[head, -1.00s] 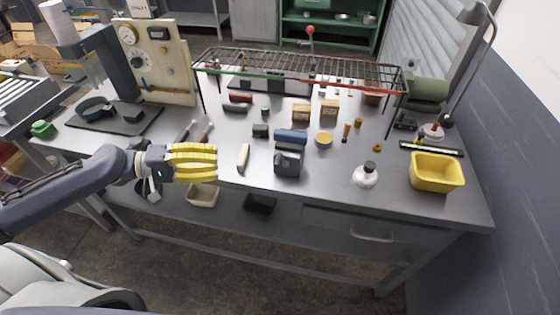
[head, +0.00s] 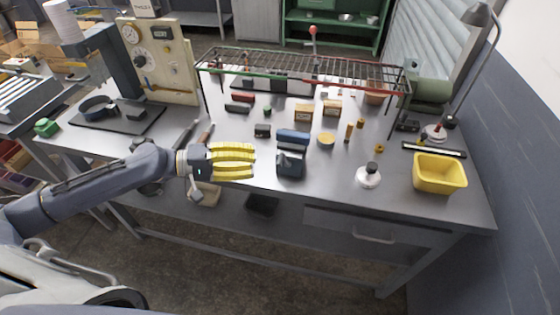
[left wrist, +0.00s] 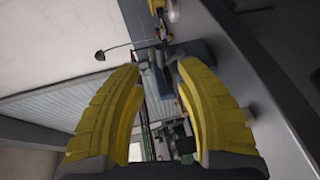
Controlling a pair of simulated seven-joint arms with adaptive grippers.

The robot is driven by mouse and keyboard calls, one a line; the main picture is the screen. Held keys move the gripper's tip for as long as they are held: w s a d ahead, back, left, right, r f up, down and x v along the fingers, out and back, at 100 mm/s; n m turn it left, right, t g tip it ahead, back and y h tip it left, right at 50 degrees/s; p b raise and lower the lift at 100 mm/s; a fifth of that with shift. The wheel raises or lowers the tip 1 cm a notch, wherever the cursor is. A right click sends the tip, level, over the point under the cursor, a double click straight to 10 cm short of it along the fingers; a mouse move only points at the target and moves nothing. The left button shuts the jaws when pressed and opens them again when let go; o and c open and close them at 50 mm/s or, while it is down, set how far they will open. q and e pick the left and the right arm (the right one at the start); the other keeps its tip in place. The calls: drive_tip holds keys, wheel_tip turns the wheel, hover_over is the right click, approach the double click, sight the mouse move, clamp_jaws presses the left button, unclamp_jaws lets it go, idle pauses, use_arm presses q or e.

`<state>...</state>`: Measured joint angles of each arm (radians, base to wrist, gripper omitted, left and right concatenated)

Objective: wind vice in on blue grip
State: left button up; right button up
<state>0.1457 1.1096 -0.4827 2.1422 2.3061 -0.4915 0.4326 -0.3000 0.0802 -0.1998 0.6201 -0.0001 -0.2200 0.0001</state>
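A small dark grey vice (head: 291,164) stands near the front edge of the bench in the head view. A blue cylindrical grip (head: 293,137) lies across its top. My left gripper (head: 252,161) has yellow fingers and is left of the vice, a short way apart from it, pointing right. In the left wrist view the two yellow fingers of this gripper (left wrist: 158,66) stand apart with nothing held between them. A dark bluish shape shows beyond the fingertips there, but I cannot tell surely that it is the vice. My right gripper is not in view.
A wire rack (head: 305,70) spans the back of the bench. Right of the vice are an orange-topped round tin (head: 326,140), a white bottle-like piece (head: 368,177) and a yellow bin (head: 440,172). Bare bench lies between the vice and the white piece.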

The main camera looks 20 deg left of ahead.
sight(280, 160)
use_arm(q)
drive_tip(key=shift+x, duration=4.2)
drive_tip(key=shift+o, duration=0.4)
clamp_jaws()
